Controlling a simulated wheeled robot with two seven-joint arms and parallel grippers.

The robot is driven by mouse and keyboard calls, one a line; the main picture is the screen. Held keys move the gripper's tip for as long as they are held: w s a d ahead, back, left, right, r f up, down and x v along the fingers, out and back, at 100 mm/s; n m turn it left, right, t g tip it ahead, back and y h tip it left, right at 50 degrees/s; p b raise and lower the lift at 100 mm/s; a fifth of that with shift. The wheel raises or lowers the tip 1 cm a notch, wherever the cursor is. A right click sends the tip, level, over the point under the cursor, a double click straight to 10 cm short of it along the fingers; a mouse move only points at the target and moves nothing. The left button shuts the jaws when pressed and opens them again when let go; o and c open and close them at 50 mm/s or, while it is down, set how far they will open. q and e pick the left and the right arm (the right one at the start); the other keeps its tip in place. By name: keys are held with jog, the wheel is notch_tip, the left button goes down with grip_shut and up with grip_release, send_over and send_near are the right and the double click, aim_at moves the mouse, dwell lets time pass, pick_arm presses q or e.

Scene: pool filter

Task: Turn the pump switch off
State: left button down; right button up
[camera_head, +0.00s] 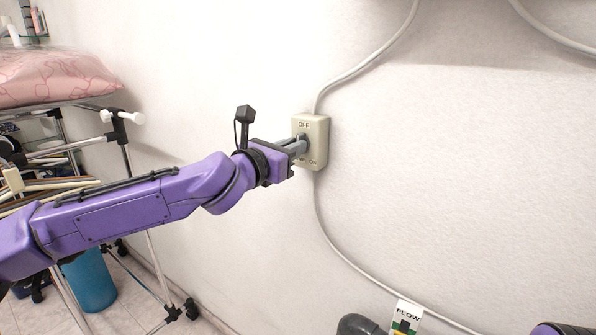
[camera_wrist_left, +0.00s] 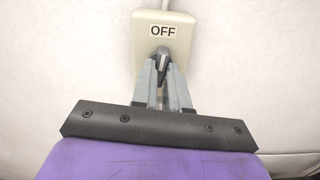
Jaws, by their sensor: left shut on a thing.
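The pump switch is a beige box (camera_head: 319,135) on the white wall, with OFF printed at the top and ON at the bottom. It also shows in the left wrist view (camera_wrist_left: 186,32), where the OFF label sits just above a dark grey lever (camera_wrist_left: 161,54). My left gripper (camera_head: 301,142) reaches the box from the left. Its two grey fingers (camera_wrist_left: 161,70) are shut on the lever, one on each side. The fingers hide the lower part of the lever and the lower box in the wrist view. My right gripper is out of view.
A grey cable (camera_head: 350,72) runs up from the box and another part (camera_head: 345,260) runs down. A FLOW tag (camera_head: 405,318) stands by a dark pipe (camera_head: 360,325) at the bottom. A metal rack (camera_head: 136,175) with a pink cushion (camera_head: 50,77) and a blue bin (camera_head: 91,282) are at left.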

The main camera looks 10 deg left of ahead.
pick_arm(q)
jog(key=c, duration=1.3)
grip_release()
jog(key=shift+p, duration=0.6)
jog(key=v, duration=0.6)
jog(key=shift+b, duration=0.3)
jog(key=shift+s, duration=0.1)
